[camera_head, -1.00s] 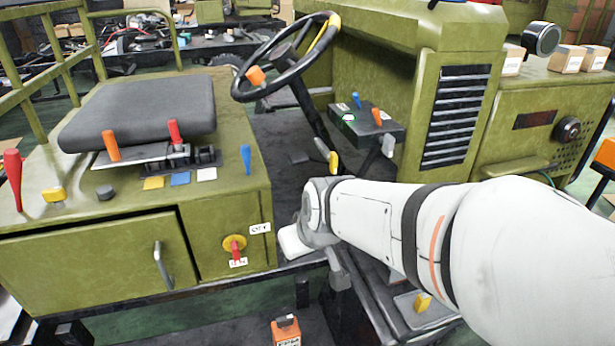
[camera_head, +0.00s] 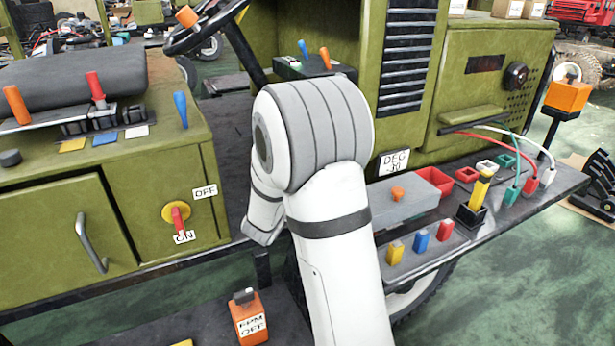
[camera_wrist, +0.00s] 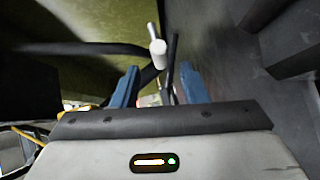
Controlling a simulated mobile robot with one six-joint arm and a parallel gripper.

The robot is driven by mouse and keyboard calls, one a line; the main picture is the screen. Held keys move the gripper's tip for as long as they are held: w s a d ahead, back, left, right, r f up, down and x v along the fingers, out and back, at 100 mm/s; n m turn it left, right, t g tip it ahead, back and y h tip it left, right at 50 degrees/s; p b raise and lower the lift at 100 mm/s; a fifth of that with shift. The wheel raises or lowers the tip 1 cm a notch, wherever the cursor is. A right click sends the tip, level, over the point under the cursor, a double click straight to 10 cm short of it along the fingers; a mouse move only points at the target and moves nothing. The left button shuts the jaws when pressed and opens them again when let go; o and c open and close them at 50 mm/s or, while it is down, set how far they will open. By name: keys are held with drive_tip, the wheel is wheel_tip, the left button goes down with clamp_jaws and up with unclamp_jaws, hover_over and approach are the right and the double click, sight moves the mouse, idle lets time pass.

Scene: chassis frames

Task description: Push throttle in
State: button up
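No control in view is labelled as the throttle, so I cannot tell for certain which it is. In the wrist view, a pale knob on a thin rod (camera_wrist: 158,53) stands ahead, between the lines of my fingers. My gripper (camera_wrist: 160,86) shows there as two blue fingers standing apart, with nothing clearly held. Whether the knob lies between the fingertips or beyond them is unclear. In the head view, my white arm hides the gripper. A small dash box (camera_head: 290,68) carries a blue lever (camera_head: 303,48) and an orange lever (camera_head: 325,58), behind my arm.
A steering wheel (camera_head: 207,38) is at the upper left. The seat console has an orange lever (camera_head: 16,104), a red lever (camera_head: 95,88), a blue lever (camera_head: 180,108) and a red ON/OFF switch (camera_head: 179,218). A side shelf (camera_head: 520,210) at right holds cables and coloured blocks.

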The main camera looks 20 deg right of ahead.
drive_tip(key=x, duration=0.6)
drive_tip(key=shift+w+d+b, duration=0.15)
drive_tip(key=shift+w+b, duration=0.05)
drive_tip(key=shift+b, duration=0.15)
clamp_jaws()
